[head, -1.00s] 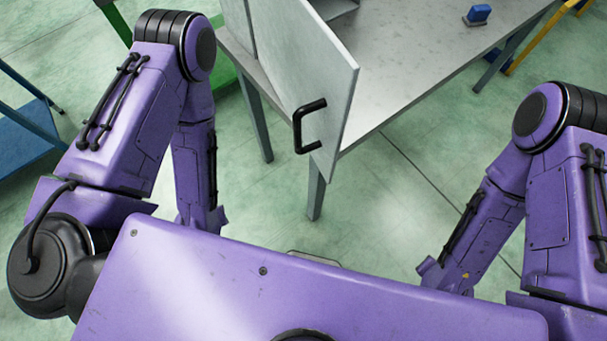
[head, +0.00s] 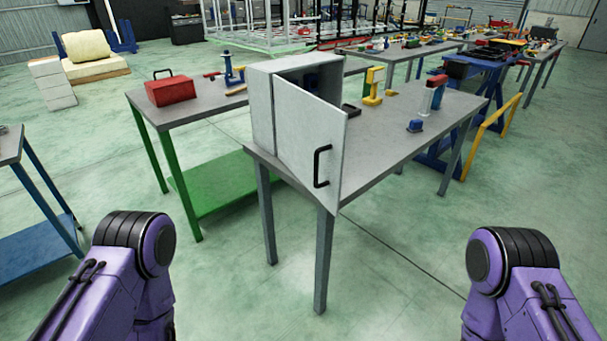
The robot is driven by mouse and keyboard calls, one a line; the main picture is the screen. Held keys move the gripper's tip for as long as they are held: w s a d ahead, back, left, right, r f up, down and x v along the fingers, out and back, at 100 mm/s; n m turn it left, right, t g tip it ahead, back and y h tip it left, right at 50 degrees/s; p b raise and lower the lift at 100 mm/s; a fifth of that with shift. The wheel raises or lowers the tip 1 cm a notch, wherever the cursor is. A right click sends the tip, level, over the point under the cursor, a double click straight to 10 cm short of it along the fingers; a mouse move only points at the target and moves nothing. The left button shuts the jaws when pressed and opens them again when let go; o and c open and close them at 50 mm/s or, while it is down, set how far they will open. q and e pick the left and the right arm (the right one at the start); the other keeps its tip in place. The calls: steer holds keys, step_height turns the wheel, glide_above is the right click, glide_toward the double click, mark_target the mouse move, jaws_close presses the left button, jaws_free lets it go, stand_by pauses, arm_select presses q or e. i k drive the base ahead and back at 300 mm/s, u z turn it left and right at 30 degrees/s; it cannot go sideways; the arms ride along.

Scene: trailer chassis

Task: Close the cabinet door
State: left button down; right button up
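A light grey cabinet (head: 262,110) stands on the near left end of a grey-topped table (head: 395,140). Its door (head: 303,135) is open and swung out toward me, past the table's near edge. A black bar handle (head: 318,166) is on the door's outer face, near its free edge. The inside of the cabinet is mostly hidden behind the door. My two purple arms show only at the lower left and lower right, well short of the door. Both grippers are out of the picture.
Tools, including a yellow one (head: 372,88) and a blue one (head: 415,126), stand on the same table. A green-framed table (head: 215,105) with a red toolbox (head: 171,90) is behind left. A blue-framed table (head: 35,220) is at far left. The floor before the cabinet table is clear.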

mark_target(311, 132)
steer(key=u, duration=0.25)
steer(key=i, duration=1)
